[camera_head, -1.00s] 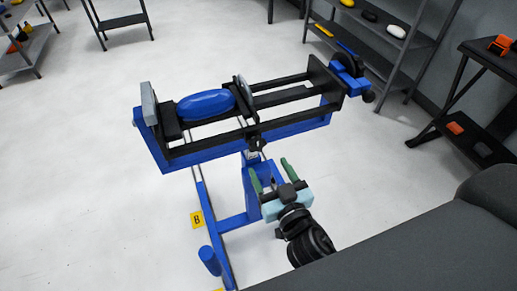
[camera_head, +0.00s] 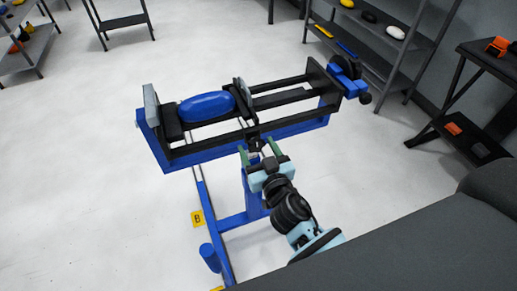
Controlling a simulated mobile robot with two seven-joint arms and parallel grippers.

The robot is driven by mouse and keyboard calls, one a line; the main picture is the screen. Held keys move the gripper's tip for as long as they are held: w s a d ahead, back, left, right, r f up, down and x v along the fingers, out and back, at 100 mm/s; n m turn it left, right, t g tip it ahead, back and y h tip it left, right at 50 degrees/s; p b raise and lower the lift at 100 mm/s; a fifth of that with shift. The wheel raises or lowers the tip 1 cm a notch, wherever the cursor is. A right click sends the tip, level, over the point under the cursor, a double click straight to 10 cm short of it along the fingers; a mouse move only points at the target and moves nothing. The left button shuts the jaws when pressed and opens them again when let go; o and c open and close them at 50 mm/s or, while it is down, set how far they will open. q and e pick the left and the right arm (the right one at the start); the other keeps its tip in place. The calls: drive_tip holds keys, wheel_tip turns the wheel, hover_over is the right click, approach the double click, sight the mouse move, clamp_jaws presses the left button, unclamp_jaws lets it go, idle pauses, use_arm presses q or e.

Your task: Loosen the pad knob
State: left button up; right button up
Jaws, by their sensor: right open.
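A small black knob (camera_head: 255,144) sits on the near side of the blue and black clamping frame (camera_head: 195,154), below its front rail. I take it to be the pad knob. My right gripper (camera_head: 258,149) is open, its two green fingers pointing at the knob, one on each side of it in the picture. I cannot tell whether the fingers touch it. A blue oval object (camera_head: 206,106) lies in the frame, between a grey end plate (camera_head: 151,105) and the black pad (camera_head: 243,96). My left gripper is not in view.
A crank with a blue block (camera_head: 350,82) is at the frame's right end. A blue stand (camera_head: 233,223) with a yellow "B" tag (camera_head: 197,218) is below. Shelves (camera_head: 385,45) and a dark table (camera_head: 470,110) stand at the right.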

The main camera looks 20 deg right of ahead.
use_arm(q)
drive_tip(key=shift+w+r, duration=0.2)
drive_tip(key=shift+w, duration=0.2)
use_arm(e)
drive_tip(key=c, duration=1)
